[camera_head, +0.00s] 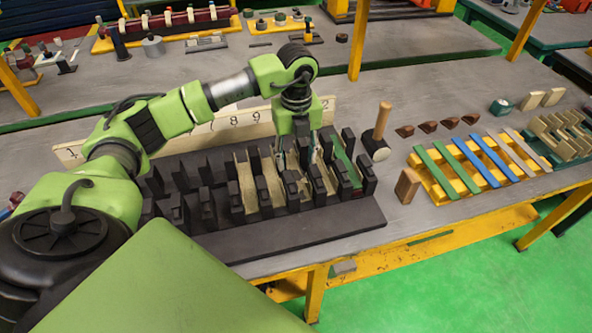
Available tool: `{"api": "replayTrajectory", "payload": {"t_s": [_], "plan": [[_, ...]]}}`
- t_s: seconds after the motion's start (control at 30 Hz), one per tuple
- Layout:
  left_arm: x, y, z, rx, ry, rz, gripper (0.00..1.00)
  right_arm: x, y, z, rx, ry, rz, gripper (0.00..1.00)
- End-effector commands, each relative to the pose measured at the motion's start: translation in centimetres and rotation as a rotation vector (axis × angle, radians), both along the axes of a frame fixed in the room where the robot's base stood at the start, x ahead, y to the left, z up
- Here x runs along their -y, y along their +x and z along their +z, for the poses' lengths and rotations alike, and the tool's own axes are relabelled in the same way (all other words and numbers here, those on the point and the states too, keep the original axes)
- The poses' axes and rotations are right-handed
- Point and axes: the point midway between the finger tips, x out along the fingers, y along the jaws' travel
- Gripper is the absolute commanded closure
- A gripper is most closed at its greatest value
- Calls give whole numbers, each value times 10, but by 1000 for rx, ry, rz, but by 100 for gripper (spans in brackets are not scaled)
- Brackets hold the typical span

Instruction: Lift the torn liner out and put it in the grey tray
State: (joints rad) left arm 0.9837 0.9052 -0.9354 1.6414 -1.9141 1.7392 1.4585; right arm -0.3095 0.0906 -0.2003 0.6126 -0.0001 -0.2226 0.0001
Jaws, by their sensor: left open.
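The dark slotted stator block (290,228) lies on the workbench, with rows of upright teeth. Several of its slots hold beige liners (242,167), and one at the right holds a green strip (342,154). I cannot tell which liner is torn. My left gripper (297,158) points down over the right half of the block, its fingers apart at the slots around a tooth or liner. I cannot tell whether the fingertips touch anything. I cannot make out a grey tray for certain. My right gripper is out of view.
A numbered board (225,124) stands behind the block. To the right are a mallet (382,125), a wooden block (407,186), brown wedges (428,127), a yellow rack (431,178) with coloured strips and a rack of beige pieces (566,134).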

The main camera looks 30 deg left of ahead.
Motion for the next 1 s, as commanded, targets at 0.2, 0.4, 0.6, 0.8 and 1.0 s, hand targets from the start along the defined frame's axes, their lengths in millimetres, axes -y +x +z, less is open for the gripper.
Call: {"api": "replayTrajectory", "payload": {"t_s": [0.2,0.4,0.6,0.8,1.0], "plan": [[1,0,-24,-6,-1,-1,55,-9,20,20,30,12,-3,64],[1,2,-49,-2,-1,-1,55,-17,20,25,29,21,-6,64],[1,2,-53,-1,-1,-1,55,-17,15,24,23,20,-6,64],[0,2,-52,0,-1,-1,87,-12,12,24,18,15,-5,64],[0,2,-52,0,-1,-1,87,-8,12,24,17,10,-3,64]]}}
